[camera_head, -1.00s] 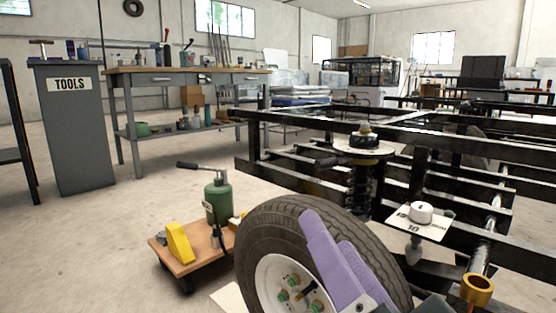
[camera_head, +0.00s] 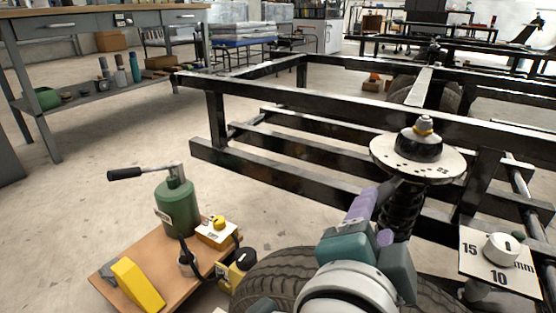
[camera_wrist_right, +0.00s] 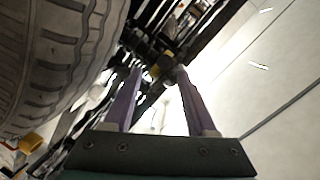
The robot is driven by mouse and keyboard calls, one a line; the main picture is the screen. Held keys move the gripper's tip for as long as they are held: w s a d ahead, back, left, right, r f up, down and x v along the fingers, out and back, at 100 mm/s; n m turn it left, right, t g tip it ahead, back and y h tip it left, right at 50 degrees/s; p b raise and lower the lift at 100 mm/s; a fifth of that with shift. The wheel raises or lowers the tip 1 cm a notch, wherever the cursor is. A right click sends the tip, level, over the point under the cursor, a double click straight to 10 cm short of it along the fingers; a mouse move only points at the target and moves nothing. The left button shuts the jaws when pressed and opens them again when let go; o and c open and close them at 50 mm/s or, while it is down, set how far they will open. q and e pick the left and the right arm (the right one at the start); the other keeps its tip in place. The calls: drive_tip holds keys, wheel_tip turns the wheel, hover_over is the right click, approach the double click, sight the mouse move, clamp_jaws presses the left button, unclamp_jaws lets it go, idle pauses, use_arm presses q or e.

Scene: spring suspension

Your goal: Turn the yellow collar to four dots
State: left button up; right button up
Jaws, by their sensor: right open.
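The dots are too small to read surely. The black coil spring (camera_head: 402,208) stands below the disc. My right gripper (camera_head: 373,221), with purple fingers and teal body, is open beside the spring, below the disc. In the right wrist view a small yellow part (camera_wrist_right: 154,71) shows beyond the fingertips, apparently unheld. My left gripper is out of view.
A tyre (camera_head: 285,270) lies under my right arm. The black frame (camera_head: 290,118) runs behind the strut. A white dial plate (camera_head: 475,262) marked 15 and 10 is at right. A wooden trolley (camera_head: 150,250) carries a green jack (camera_head: 177,208) and a yellow wedge (camera_head: 137,285).

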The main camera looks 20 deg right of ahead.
sight(377, 205)
drive_tip(key=b+x, duration=0.2)
drive_tip(key=x, duration=0.3)
drive_tip(key=shift+w+a+r, duration=0.1)
drive_tip(key=shift+w+a, duration=0.05)
drive_tip(key=shift+w, duration=0.1)
drive_tip(key=shift+w+d, duration=0.35)
drive_tip(key=shift+d, duration=0.1)
drive_tip(key=shift+c, duration=1.4)
clamp_jaws()
